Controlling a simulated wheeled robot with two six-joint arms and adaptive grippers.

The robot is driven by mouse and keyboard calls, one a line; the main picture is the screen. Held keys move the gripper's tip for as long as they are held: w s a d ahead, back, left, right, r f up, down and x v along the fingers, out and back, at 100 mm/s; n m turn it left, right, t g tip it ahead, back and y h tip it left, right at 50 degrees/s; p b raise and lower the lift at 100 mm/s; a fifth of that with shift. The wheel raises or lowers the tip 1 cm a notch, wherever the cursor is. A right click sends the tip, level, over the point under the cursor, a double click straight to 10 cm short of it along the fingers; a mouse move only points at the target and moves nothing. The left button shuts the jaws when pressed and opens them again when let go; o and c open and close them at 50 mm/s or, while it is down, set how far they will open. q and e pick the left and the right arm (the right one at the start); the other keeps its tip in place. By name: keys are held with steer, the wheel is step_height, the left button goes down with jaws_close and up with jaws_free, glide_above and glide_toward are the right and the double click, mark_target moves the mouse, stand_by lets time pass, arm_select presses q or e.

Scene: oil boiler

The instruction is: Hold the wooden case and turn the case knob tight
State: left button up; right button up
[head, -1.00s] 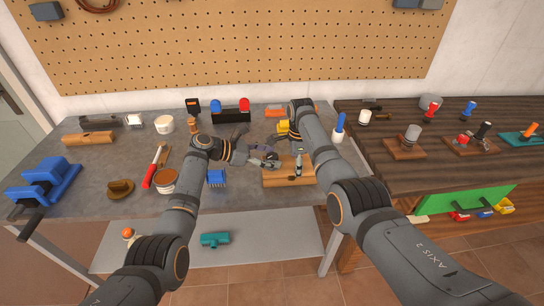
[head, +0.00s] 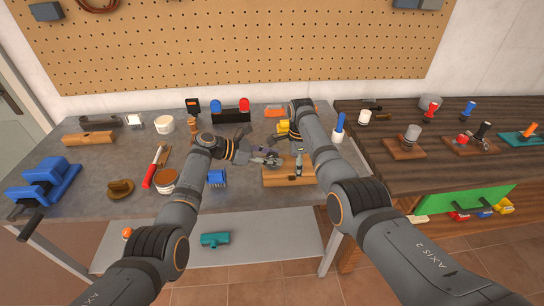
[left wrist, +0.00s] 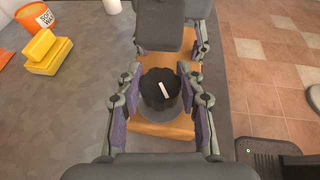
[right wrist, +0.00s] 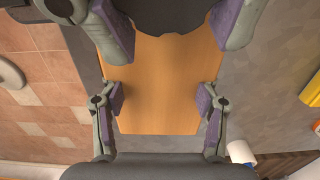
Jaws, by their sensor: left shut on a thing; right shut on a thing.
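The wooden case (head: 280,181) is an orange-brown block at the front edge of the grey workbench. It shows below the knob in the left wrist view (left wrist: 160,131) and as a broad plain face in the right wrist view (right wrist: 163,85). The case knob (left wrist: 160,90) is black and round with a white mark on top. My left gripper (head: 270,158) is shut on the knob, one finger on each side. My right gripper (right wrist: 160,98) is shut on the case, its pads at the two sides. In the head view the grippers hide most of the knob.
A blue brush (head: 216,177) lies just left of the case. Yellow sponges (left wrist: 47,50) and an orange tub (left wrist: 36,17) stand behind. The dark wooden bench (head: 400,173) adjoins on the right.

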arm_select(q)
steer(key=shift+w+f+m+g, duration=0.1)
steer(key=shift+m+g, duration=0.2)
steer(key=shift+g, duration=0.1)
steer(key=shift+a+m+g, duration=0.1)
steer(key=shift+m+g, duration=0.2)
steer(key=o, duration=1.2)
steer(key=shift+a, duration=0.1)
steer(key=v, duration=1.2)
